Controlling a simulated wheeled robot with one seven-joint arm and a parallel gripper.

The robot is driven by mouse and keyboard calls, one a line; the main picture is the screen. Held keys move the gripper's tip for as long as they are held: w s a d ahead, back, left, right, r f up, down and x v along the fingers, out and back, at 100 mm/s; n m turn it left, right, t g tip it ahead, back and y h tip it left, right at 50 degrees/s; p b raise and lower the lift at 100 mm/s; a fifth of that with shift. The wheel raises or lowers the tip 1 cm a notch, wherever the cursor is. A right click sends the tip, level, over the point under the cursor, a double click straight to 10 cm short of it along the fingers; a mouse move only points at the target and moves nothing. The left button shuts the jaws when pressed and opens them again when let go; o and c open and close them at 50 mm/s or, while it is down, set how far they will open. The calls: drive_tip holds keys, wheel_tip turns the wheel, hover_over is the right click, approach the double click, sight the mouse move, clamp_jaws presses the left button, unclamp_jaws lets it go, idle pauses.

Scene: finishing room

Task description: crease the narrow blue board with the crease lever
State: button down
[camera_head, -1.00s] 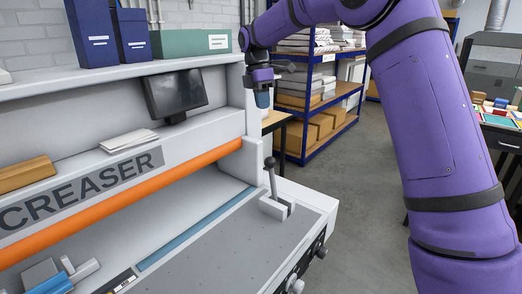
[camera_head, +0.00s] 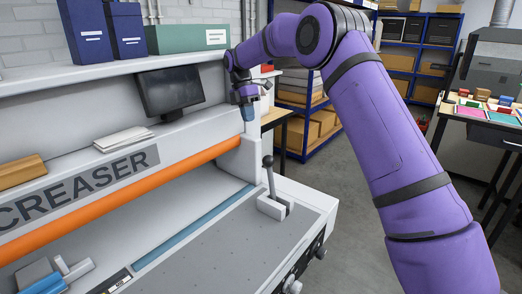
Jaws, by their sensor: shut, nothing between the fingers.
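The crease lever (camera_head: 271,182) stands nearly upright in a light grey slotted block on the right end of the creaser's (camera_head: 75,190) bed. It has a dark round knob. A narrow blue strip (camera_head: 192,225), which looks like the narrow blue board, lies lengthwise on the bed below the orange bar. My gripper (camera_head: 247,118) points down by the machine's right end column, above and left of the lever knob in the picture. It is shut, empty and apart from the lever.
A monitor (camera_head: 169,90) and a paper stack (camera_head: 123,139) sit on the machine. Blue boxes (camera_head: 87,35) and a green box (camera_head: 187,38) stand on the shelf above. A table with coloured pieces (camera_head: 490,108) is at right. The floor between is clear.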

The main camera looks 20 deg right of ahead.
drive_tip(key=s+d+f, duration=0.2)
drive_tip(key=s+f, duration=0.4)
drive_tip(key=f, duration=0.4)
drive_tip(key=shift+s+d, duration=0.2)
drive_tip(key=shift+d, duration=0.05)
drive_tip(key=shift+f, duration=0.1)
